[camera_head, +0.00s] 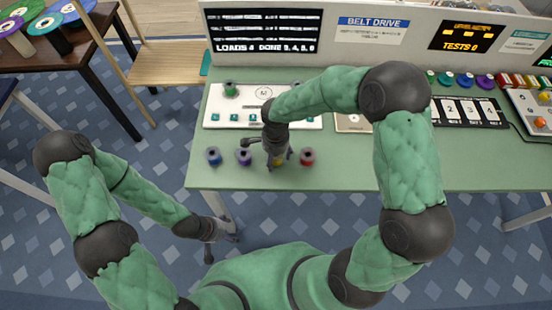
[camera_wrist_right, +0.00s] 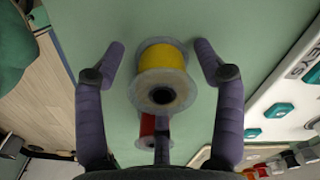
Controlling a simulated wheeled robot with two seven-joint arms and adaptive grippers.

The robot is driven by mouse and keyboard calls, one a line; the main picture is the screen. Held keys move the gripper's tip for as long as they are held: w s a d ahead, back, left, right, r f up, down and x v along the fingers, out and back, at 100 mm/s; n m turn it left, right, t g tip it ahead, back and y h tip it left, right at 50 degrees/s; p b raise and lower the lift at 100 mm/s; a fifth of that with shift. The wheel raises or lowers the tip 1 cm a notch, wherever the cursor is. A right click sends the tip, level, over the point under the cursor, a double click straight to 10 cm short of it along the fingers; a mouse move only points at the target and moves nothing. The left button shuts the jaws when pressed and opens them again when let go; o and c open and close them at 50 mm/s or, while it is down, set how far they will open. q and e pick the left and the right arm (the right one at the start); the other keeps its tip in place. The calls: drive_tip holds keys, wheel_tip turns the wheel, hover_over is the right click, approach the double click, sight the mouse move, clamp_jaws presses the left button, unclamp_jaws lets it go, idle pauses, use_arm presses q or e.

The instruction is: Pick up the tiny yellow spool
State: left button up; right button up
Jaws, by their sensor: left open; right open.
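The tiny yellow spool (camera_wrist_right: 162,58) stands between the two open fingers of my right gripper (camera_wrist_right: 160,55) in the right wrist view, with a gap on each side. In the head view my right gripper (camera_head: 277,160) points down over the table's front part and hides most of the yellow spool (camera_head: 277,162). A red spool (camera_head: 307,157) stands just right of it. A purple spool (camera_head: 243,156) and a blue spool (camera_head: 214,156) stand to its left.
The green table (camera_head: 350,172) has free room right of the red spool. Behind the spools lies a white panel (camera_head: 312,122) with teal buttons and a green spool (camera_head: 230,88).

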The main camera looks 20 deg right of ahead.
drive_tip(key=shift+f, duration=0.15)
drive_tip(key=c, duration=1.1)
